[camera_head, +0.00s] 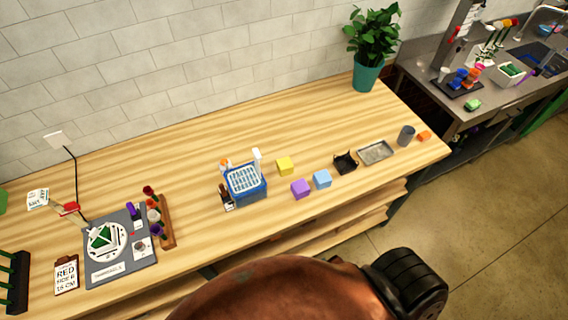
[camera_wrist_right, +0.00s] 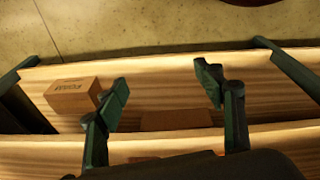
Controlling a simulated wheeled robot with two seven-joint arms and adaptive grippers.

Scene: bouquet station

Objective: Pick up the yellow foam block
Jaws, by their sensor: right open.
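The yellow foam block (camera_head: 285,166) sits on the wooden table in the head view. A purple block (camera_head: 301,188) and a light blue block (camera_head: 322,179) are close by on its near right side. A blue basket (camera_head: 246,184) stands to its left with a gap between. My right gripper (camera_wrist_right: 165,88) is open in the right wrist view, with nothing between its fingers. The yellow block does not show in that view. My left gripper is not in view.
A black holder (camera_head: 345,163), a metal tray (camera_head: 375,152) and a grey cup (camera_head: 406,136) stand to the right. The wooden table (camera_head: 190,150) is clear behind the blocks. A brown box (camera_wrist_right: 73,97) lies on a wooden shelf in the wrist view.

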